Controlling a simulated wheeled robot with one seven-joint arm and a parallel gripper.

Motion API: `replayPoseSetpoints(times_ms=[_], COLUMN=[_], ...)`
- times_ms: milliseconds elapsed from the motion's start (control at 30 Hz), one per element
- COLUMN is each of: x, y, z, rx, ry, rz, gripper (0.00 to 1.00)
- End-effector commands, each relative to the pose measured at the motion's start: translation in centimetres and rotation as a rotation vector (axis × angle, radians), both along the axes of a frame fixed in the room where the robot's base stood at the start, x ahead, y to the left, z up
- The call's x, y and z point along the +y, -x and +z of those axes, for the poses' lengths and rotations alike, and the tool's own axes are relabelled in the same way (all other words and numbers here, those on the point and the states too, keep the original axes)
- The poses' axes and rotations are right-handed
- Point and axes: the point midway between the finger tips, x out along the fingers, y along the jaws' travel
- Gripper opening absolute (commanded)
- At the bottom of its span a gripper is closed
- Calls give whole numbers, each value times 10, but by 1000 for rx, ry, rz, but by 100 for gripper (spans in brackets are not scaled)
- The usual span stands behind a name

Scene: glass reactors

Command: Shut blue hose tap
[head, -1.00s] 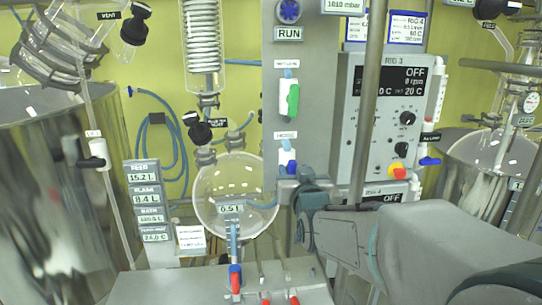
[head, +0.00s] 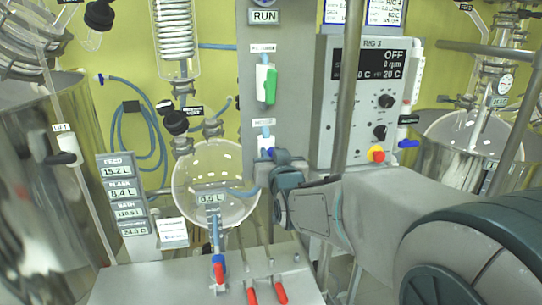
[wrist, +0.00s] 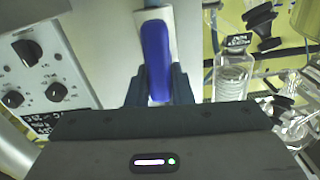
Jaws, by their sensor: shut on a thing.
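The hose tap has a white body (head: 266,141) under the HOSE label on the grey panel in the head view. Its blue handle (wrist: 156,50) shows large in the wrist view, lying lengthwise along the white body. My gripper (wrist: 158,90) has one dark finger on each side of the handle's near end and is shut on it. In the head view my gripper (head: 280,158) is at the tap and hides most of the blue handle. The exact contact of the fingertips is partly hidden.
A green-handled tap (head: 270,85) sits just above on the same panel. A round glass flask (head: 214,185) stands close left. A vertical metal post (head: 347,90) and the RIG 3 control box (head: 368,100) are right of the tap, near my arm.

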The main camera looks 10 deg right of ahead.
Motion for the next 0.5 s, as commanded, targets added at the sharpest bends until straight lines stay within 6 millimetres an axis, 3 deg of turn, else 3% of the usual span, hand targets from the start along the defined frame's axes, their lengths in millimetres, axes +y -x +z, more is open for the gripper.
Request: replayPoseSetpoints(times_ms=[267,500], x=[-2,-6], y=[0,0], z=[-5,-9], rx=[-3,-4], ry=[-108,-306], rz=[1,2], gripper=[0,0])
